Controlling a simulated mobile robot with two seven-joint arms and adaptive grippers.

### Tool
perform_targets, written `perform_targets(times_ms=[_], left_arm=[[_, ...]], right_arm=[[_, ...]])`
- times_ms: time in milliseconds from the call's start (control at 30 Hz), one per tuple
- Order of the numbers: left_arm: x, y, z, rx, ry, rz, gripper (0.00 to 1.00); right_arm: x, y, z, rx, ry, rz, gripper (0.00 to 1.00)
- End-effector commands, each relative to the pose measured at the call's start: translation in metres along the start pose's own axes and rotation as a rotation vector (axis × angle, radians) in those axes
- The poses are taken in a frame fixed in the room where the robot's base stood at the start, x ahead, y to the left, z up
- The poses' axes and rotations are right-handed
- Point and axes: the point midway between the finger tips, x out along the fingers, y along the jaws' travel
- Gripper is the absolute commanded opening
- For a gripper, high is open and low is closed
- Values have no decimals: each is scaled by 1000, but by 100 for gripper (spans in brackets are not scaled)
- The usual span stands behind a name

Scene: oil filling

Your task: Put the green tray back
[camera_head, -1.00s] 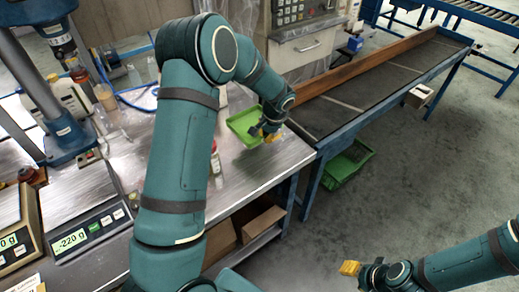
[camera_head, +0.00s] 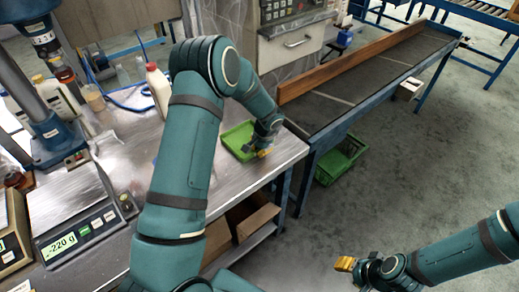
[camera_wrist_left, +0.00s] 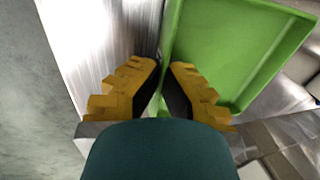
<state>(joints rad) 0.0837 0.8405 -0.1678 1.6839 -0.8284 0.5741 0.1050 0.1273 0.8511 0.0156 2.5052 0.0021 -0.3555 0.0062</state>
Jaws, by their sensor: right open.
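The green tray (camera_head: 237,138) is at the right end of the metal workbench, near its edge, and looks roughly level. I cannot tell if it rests fully on the bench. In the left wrist view the tray (camera_wrist_left: 225,50) fills the upper right, with its near wall running between the yellow fingers. My left gripper (camera_head: 264,152) is at the tray's near right side; its fingertips (camera_wrist_left: 165,66) close on the tray's wall. My right gripper (camera_head: 345,264) is open and empty over the floor at lower right.
A balance (camera_head: 80,228) stands at the front left of the bench. Bottles stand at the back, including a white one with a red cap (camera_head: 158,88). A conveyor (camera_head: 370,80) adjoins the bench at right, with a green crate (camera_head: 340,160) below.

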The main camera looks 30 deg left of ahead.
Motion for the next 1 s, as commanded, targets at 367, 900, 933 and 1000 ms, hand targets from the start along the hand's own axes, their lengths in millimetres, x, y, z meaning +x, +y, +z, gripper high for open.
perform_targets(times_ms=[367,900,933,1000], left_arm=[[2,0,0,1,0,0,34],[-68,-1,-1,1,4,-1,34],[-74,-1,-1,1,4,-1,34],[-87,0,-1,1,2,-1,34]], right_arm=[[2,1,1,0,-2,0,47],[-9,-3,-4,3,8,1,47],[-10,-4,-4,3,8,1,47],[-11,-4,-5,3,10,1,47]])
